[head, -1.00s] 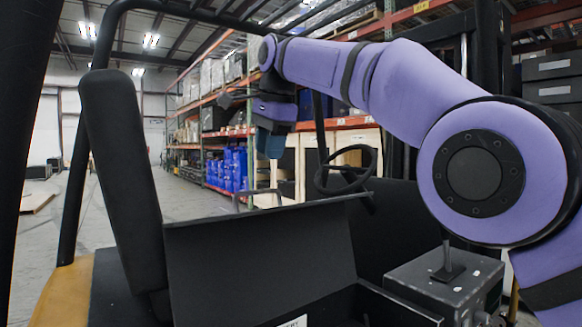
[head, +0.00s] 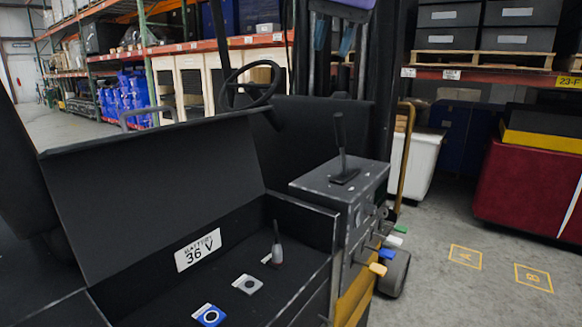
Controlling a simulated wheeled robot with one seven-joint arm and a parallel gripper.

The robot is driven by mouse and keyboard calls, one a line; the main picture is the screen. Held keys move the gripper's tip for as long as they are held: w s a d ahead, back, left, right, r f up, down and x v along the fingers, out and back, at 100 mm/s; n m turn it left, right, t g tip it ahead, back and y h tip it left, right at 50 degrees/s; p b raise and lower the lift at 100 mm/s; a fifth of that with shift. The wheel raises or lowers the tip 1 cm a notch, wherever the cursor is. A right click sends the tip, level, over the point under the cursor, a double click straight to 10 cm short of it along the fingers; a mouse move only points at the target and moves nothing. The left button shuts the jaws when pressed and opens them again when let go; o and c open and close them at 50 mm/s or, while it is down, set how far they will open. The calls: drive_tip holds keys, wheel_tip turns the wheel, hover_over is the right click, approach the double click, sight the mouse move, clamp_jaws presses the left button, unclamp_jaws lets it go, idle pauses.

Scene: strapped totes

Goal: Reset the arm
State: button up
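My gripper (head: 333,36) hangs at the top middle of the head view, under a purple piece of my arm at the upper edge. Its two bluish fingers point down and stand apart, with no object visible between them. Most of my arm is outside the view. The gripper appears above the forklift's dark seat-side panel (head: 325,125), right of the steering wheel (head: 250,85), and touches nothing that I can see.
The forklift's open battery compartment has a raised lid (head: 130,185). A lever box (head: 345,190) stands to its right. Yellow floor squares (head: 465,257), a maroon tote (head: 525,190) and a white bin (head: 415,165) are on the right. Racks stand behind.

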drive_tip(key=s+d+f+n+t, duration=0.1)
drive_tip(key=s+d+f, duration=0.35)
drive_tip(key=d, duration=0.25)
drive_tip(key=s+d+f+n, duration=0.1)
drive_tip(key=s+d+f, duration=0.2)
drive_tip(key=s+d, duration=0.35)
drive_tip(key=s+d+f+n+h, duration=0.1)
drive_tip(key=s+d+f, duration=0.4)
drive_tip(key=s+f, duration=0.2)
drive_tip(key=s+d+f+n+h, duration=0.1)
drive_tip(key=s+d+f, duration=0.3)
drive_tip(key=s+f, duration=0.3)
drive_tip(key=shift+s+d+f+t, duration=0.25)
drive_tip(key=shift+d+f+t, duration=0.1)
drive_tip(key=shift+f+t, duration=0.05)
